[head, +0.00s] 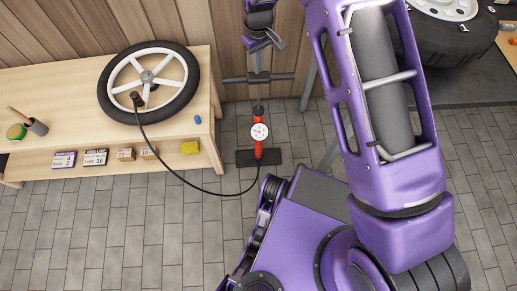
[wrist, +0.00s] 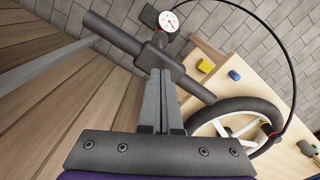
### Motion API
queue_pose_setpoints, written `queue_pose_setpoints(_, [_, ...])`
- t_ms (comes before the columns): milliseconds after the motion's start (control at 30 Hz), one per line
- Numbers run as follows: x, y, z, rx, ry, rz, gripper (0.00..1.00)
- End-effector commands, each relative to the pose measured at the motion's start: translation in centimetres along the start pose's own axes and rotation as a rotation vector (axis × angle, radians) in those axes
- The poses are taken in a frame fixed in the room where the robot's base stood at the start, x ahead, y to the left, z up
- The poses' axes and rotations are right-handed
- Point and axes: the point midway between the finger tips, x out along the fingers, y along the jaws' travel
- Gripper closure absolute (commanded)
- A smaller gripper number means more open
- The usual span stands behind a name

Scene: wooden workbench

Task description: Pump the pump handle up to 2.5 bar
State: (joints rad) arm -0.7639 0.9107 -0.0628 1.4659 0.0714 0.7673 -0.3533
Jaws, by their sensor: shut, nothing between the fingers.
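The floor pump has a red barrel (head: 258,152) on a dark foot plate, with a round white gauge (head: 260,132). The gauge also shows in the wrist view (wrist: 168,22); its reading is too small to tell. The dark T-shaped pump handle (head: 283,77) stands above the barrel and crosses the wrist view diagonally (wrist: 112,32). My gripper (head: 258,69) is over the middle of the handle, pointing down. In the wrist view its fingers (wrist: 160,76) are shut and empty, tips at the handle's centre block. I cannot tell whether they touch it.
A black hose (head: 184,180) runs from the pump to a wheel (head: 189,93) on the wooden workbench (head: 78,80) at left. Boxes and a yellow block (head: 190,147) sit on its lower shelf. Another tyre (head: 448,48) is at upper right. Paved floor is clear below the bench.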

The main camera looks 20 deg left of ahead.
Motion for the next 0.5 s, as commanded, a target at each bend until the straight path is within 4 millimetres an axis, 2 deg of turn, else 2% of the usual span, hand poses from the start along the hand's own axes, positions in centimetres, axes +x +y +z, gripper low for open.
queue_pose_setpoints(233, [0.2, 0.0, 0.0, 0.000, -0.001, 0.000, 1.00])
queue_pose_setpoints(500, [2.1, 0.0, 0.0, 0.001, -0.001, 0.000, 1.00])
